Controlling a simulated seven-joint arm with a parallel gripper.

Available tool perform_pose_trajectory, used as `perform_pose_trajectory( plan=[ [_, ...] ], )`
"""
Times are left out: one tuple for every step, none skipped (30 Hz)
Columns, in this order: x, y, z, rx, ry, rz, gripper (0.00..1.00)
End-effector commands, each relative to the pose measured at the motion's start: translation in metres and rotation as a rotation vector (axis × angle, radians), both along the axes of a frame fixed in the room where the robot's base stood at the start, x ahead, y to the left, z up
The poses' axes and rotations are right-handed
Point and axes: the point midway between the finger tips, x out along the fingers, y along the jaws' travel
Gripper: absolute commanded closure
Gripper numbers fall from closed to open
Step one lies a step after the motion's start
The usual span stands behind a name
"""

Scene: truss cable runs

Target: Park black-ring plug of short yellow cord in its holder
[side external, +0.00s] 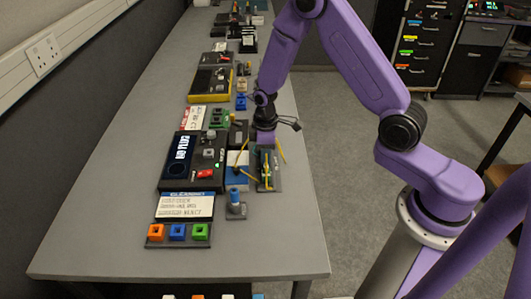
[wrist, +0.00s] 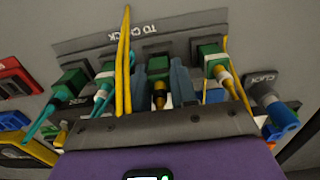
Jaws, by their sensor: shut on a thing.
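In the wrist view, my gripper (wrist: 160,84) is shut on a green plug (wrist: 158,66) with a black ring (wrist: 159,86) and a yellow cord end (wrist: 160,102). The plug is at a grey rack (wrist: 98,44) marked "TO CHECK"; I cannot tell whether it is seated there. A white-ringed green plug with a yellow cord (wrist: 216,66) stands to its right. A yellow cord loop (wrist: 123,65) rises to its left. In the side view, my gripper (side external: 265,137) is low over the rack (side external: 270,184), with yellow cord visible; the plug is hidden there.
Green plugs with teal cords (wrist: 70,84) (wrist: 105,76) stand left of the held plug. A grey block marked "CLICK" (wrist: 264,88) is on the right. In the side view, a black device (side external: 193,163) lies left of the rack. The table's front area (side external: 270,240) is clear.

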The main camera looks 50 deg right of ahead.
Motion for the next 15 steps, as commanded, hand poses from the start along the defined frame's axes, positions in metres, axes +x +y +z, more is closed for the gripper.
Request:
perform_pose_trajectory(
  plan=[
    [0.0001,0.0001,-0.0010,0.000,0.000,0.000,1.00],
    [0.0001,0.0000,-0.0015,0.000,0.000,0.000,1.00],
    [0.0002,0.0001,-0.0021,0.000,0.000,0.000,1.00],
    [0.0002,0.0001,-0.0026,0.000,0.000,0.000,1.00],
    [0.0003,0.0000,-0.0030,0.000,-0.001,0.000,1.00],
    [0.0004,0.0001,-0.0035,0.000,-0.001,0.000,1.00],
    [0.0004,0.0001,-0.0038,0.000,-0.001,0.000,1.00],
    [0.0005,0.0001,-0.0040,0.000,-0.001,0.000,1.00],
    [0.0005,0.0001,-0.0042,0.000,-0.001,0.000,1.00],
    [0.0005,0.0001,-0.0042,0.001,-0.002,0.000,1.00],
    [0.0005,0.0001,-0.0042,0.001,-0.002,0.000,1.00],
    [0.0005,0.0001,-0.0042,0.001,-0.002,0.000,1.00],
    [0.0005,0.0001,-0.0042,0.000,-0.001,0.000,1.00],
    [0.0005,0.0001,-0.0042,0.000,-0.001,0.000,1.00],
    [0.0005,0.0001,-0.0042,0.000,-0.001,0.000,1.00]
  ],
)
